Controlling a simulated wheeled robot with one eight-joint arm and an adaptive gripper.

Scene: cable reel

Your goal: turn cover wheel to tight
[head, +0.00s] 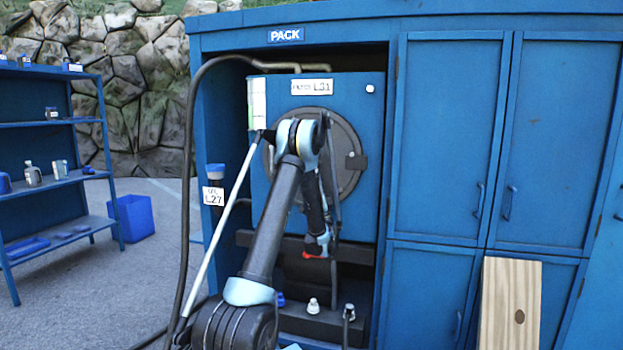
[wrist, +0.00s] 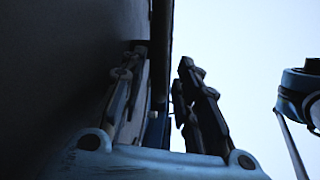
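The round grey cover (head: 347,135) is on the front of the blue tank in the open bay of the blue cabinet. A dark block sits at its right edge. My arm hides much of its middle and left, so I cannot make out a separate wheel or its setting. In the wrist view my gripper (wrist: 160,95) has its two dark fingers apart, with no object clearly held between them. A dark flat surface lies close on the left of the fingers, and bright sky is on the right. In the head view my wrist hangs in front of the tank, below the cover.
The PACK cabinet (head: 455,130) has closed doors on the right. A wooden board (head: 510,300) leans there.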

